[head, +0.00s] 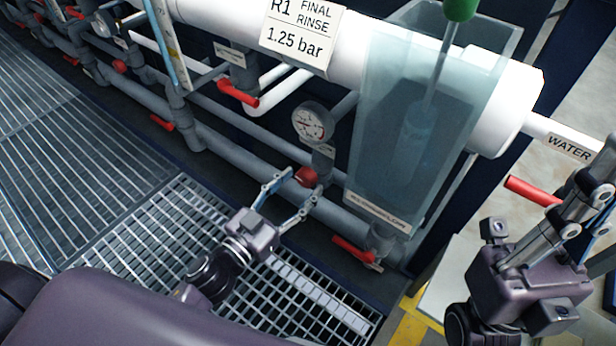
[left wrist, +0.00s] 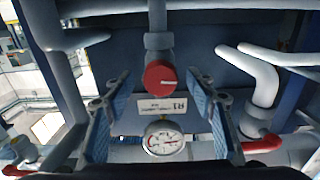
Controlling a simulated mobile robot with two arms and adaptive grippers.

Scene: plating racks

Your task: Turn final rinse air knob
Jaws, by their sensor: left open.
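The air knob is a round red knob (head: 306,177) on a grey pipe below a pressure gauge (head: 312,123), under the FINAL RINSE sign (head: 303,33). In the left wrist view the knob (left wrist: 159,77) faces me with a pale pointer line, and the gauge (left wrist: 163,138) and an R1 label (left wrist: 160,105) show beside it. My left gripper (head: 303,185) is open, its blue-grey fingers on either side of the knob. In the left wrist view gaps show between the knob and both fingers.
A clear tank (head: 400,150) with a green-topped rod stands right of the knob. Red lever handles (head: 238,93) (head: 352,250) and (head: 533,191) stick out from nearby pipes. A white pipe (head: 490,110) runs above. Metal grating (head: 130,235) covers the front left.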

